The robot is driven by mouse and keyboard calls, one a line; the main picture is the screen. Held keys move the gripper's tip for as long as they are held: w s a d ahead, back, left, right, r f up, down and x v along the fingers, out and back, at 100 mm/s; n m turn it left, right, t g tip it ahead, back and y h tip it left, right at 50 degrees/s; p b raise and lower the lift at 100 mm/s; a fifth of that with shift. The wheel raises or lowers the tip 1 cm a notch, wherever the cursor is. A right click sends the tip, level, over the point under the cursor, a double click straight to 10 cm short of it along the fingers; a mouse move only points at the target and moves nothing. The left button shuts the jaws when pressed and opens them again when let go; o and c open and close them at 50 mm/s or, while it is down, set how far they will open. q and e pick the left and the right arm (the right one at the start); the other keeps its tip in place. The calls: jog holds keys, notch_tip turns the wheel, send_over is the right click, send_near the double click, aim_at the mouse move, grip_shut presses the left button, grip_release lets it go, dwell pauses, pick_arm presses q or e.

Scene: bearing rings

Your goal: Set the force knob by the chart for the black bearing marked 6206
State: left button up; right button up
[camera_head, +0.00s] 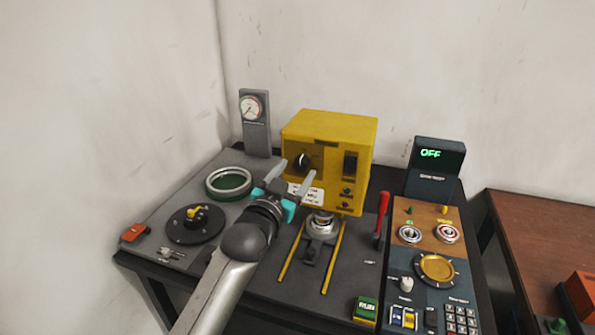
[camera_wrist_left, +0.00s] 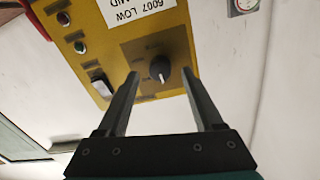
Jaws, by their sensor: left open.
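The force knob (camera_head: 302,161) is a small black round knob on the front of the yellow box (camera_head: 343,135). In the left wrist view the knob (camera_wrist_left: 160,68) sits between the tips of my left gripper (camera_wrist_left: 161,76), with a gap on each side. My left gripper (camera_head: 292,175) is open and in front of the box. A white chart (camera_head: 306,193) is fixed below the knob. I cannot read 6206 on any bearing. My right gripper is out of view.
A bearing-like ring (camera_head: 322,222) sits below the box between yellow rails. A red lever (camera_head: 382,215) stands right of it. A green-floored ring (camera_head: 229,183) and a dial gauge (camera_head: 252,108) are left. A display (camera_head: 431,155) reads OFF.

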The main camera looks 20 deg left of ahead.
pick_arm(q)
jog(key=shift+w+d, duration=0.1)
jog(key=shift+w, duration=0.85)
grip_shut()
